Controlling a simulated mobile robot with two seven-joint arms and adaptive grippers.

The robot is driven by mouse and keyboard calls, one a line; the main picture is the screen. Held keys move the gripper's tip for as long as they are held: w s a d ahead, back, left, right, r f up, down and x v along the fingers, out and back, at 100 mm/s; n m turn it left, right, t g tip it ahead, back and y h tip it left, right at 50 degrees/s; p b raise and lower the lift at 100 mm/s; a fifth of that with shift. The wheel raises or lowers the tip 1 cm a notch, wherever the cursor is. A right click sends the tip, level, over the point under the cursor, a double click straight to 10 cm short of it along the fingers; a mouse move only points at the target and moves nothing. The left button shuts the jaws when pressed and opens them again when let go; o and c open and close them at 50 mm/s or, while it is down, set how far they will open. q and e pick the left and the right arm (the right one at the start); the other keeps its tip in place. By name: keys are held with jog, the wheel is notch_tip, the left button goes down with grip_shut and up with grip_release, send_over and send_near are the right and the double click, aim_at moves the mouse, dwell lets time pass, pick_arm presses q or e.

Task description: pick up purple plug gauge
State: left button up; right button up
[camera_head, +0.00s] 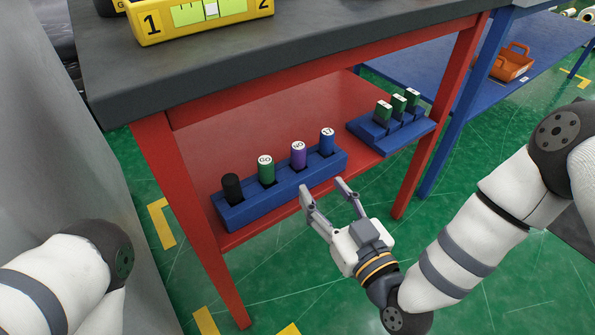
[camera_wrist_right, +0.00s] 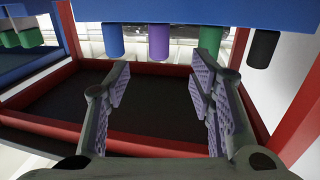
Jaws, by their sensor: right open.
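The purple plug gauge (camera_head: 298,157) stands upright in a blue holder block (camera_head: 240,213) on the red lower shelf, between a green and a blue gauge. It has a white marked top. My right gripper (camera_head: 321,186) is open and empty, in front of the holder and apart from it, with its fingers pointing at the block. In the right wrist view, which shows the scene upside down, the purple gauge (camera_wrist_right: 159,41) lies beyond the gap between the open fingers (camera_wrist_right: 163,75). My left arm shows at the lower left, but its gripper is out of view.
The same holder carries a black gauge (camera_head: 232,188), a green gauge (camera_head: 266,170) and a blue gauge (camera_head: 327,141). A second blue holder (camera_head: 366,132) with green pieces stands to the right. The dark tabletop (camera_head: 300,48) is above; a red leg (camera_head: 436,120) stands right.

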aim_at(302, 157)
jog(key=b+x, duration=0.1)
jog(key=x, duration=0.5)
jog(key=b+x, duration=0.2)
jog(key=x, duration=0.4)
jog(key=shift+w+r, duration=0.15)
jog(key=shift+r, duration=0.05)
grip_shut()
